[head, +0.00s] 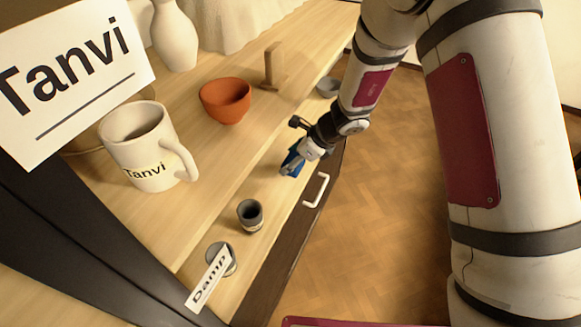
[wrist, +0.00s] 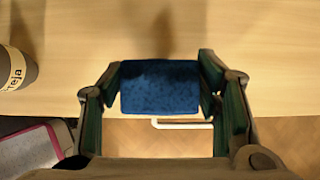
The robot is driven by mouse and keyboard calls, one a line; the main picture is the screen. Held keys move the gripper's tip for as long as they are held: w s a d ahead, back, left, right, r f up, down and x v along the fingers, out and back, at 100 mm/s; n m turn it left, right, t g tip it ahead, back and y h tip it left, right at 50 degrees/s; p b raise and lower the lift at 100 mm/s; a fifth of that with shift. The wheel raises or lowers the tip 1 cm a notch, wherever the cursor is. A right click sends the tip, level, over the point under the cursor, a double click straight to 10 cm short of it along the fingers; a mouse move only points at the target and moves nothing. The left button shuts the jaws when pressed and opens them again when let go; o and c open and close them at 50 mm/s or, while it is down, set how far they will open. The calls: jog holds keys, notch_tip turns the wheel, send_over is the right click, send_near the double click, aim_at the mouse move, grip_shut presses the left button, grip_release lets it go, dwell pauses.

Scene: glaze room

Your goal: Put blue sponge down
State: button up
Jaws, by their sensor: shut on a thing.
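The blue sponge (wrist: 160,89) is between the two fingers of my gripper (wrist: 160,95) in the wrist view, with a finger at each side. In the head view the sponge (head: 292,161) shows at the tip of my gripper (head: 298,158), over the lower wooden shelf (head: 262,188) near its front edge. My gripper is shut on the sponge. I cannot tell whether the sponge touches the wood.
A small dark cup (head: 250,215) and a grey dish by the "Damp" card (head: 208,278) stand nearer on the lower shelf. A grey bowl (head: 328,87) is farther back. A mug (head: 147,148) and orange bowl (head: 225,100) stand above. A white handle (head: 316,190) sticks out in front.

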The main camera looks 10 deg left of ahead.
jog(key=shift+w+a+f+b, duration=0.1)
jog(key=shift+f+b, duration=0.15)
jog(key=shift+f, duration=0.35)
jog(key=shift+s+a+f+b, duration=0.15)
jog(key=shift+f+b, duration=0.1)
jog(key=shift+f, duration=0.35)
jog(key=shift+w+a+f+b, duration=0.15)
jog(key=shift+f+b, duration=0.1)
jog(key=shift+f, duration=0.35)
jog(key=shift+f, duration=0.15)
jog(key=o, duration=1.1)
jog(key=shift+o, duration=0.2)
jog(key=shift+d, duration=0.1)
jog(key=shift+d+r, duration=0.1)
jog(key=shift+r, duration=0.3)
jog(key=p+v, duration=0.3)
jog(key=v, duration=0.8)
jog(key=shift+r, duration=0.2)
jog(key=shift+d, duration=0.25)
